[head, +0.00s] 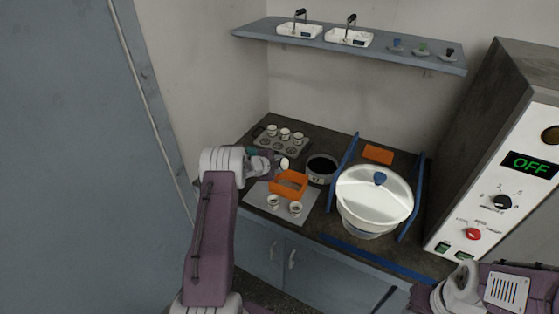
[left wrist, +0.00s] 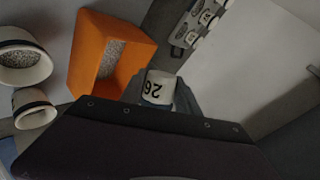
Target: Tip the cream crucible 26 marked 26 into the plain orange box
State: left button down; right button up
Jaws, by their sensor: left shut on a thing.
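My left gripper (head: 276,163) is shut on the cream crucible 26 (head: 284,163), just behind the upper edge of the plain orange box (head: 291,195). In the left wrist view the crucible (left wrist: 157,85) sits between the grey fingertips (left wrist: 165,95), its black "26" appearing upside down. There the orange box (left wrist: 84,62) is close beside it to the left, with speckled grey grains inside. The crucible's contents and exact tilt cannot be told. My right arm shows at the bottom right of the head view; its gripper is out of frame.
Two pale cups (head: 295,208) (head: 272,202) stand before the box on a light mat (head: 257,199). A tray (head: 264,142) with several crucibles is behind. A dark-filled round pan (head: 321,168) and lidded sieve shaker (head: 374,200) stand right. Another orange item (head: 378,154) lies at the back.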

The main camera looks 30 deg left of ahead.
pick_arm(q)
jog(key=n+h+p, duration=0.1)
jog(key=p, duration=0.3)
jog(key=shift+r, duration=0.3)
jog(key=shift+f+n+h, duration=0.35)
jog(key=shift+n+h, duration=0.05)
jog(key=shift+f+h+b, duration=0.2)
jog(key=shift+h+b, duration=0.2)
jog(key=shift+b, duration=0.1)
jog(key=shift+r+n, duration=0.25)
jog(key=shift+n, duration=0.15)
